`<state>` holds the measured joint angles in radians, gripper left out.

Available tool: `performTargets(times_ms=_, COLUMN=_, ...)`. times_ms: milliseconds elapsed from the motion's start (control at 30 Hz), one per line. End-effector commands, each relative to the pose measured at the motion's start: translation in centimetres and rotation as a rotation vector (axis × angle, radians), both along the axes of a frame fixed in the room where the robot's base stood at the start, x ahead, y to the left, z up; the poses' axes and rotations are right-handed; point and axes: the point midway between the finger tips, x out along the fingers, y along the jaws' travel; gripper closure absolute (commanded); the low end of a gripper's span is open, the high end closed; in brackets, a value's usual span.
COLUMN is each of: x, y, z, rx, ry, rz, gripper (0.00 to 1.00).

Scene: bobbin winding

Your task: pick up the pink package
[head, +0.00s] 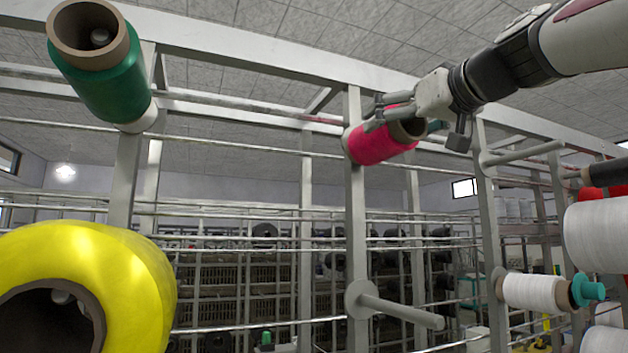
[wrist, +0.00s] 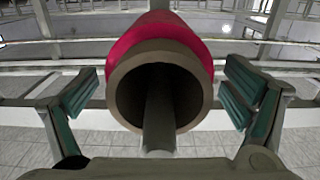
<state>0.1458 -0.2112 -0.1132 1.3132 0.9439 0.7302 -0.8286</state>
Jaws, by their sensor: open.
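The pink package (head: 378,147) is a bobbin of bright pink yarn on a brown tube, mounted on a peg of the upright frame at upper centre in the head view. In the wrist view the pink package (wrist: 160,28) faces me end-on, with its hollow tube end (wrist: 118,92) near and a grey peg (wrist: 159,115) inside it. My gripper (head: 376,112) reaches in from the upper right, at the tube end. Its green-padded fingers are open, one on each side of the package with a visible gap on both sides in the wrist view.
A green bobbin (head: 103,82) hangs at upper left and a large yellow one (head: 140,280) at lower left. White bobbins (head: 532,292) sit on the right. Bare pegs (head: 400,312) and (head: 525,152) stick out from the metal frame (head: 355,220); horizontal rails cross behind.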

Motion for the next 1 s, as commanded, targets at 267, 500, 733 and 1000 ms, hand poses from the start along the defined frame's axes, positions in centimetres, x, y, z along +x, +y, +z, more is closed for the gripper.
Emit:
performTargets(times_ms=267, x=1.19, y=0.38, z=0.0, rx=0.001, ry=-0.001, rz=0.0, gripper=0.06)
performTargets(times_ms=500, x=1.16, y=0.37, z=-0.01, rx=0.001, ry=-0.001, rz=0.0, gripper=0.38)
performTargets(times_ms=733, x=1.12, y=0.36, z=0.06, rx=0.001, ry=-0.002, rz=-0.001, gripper=0.64)
performTargets(times_ms=1000, x=1.08, y=0.38, z=0.13, rx=0.001, ry=-0.002, rz=-0.001, gripper=0.64)
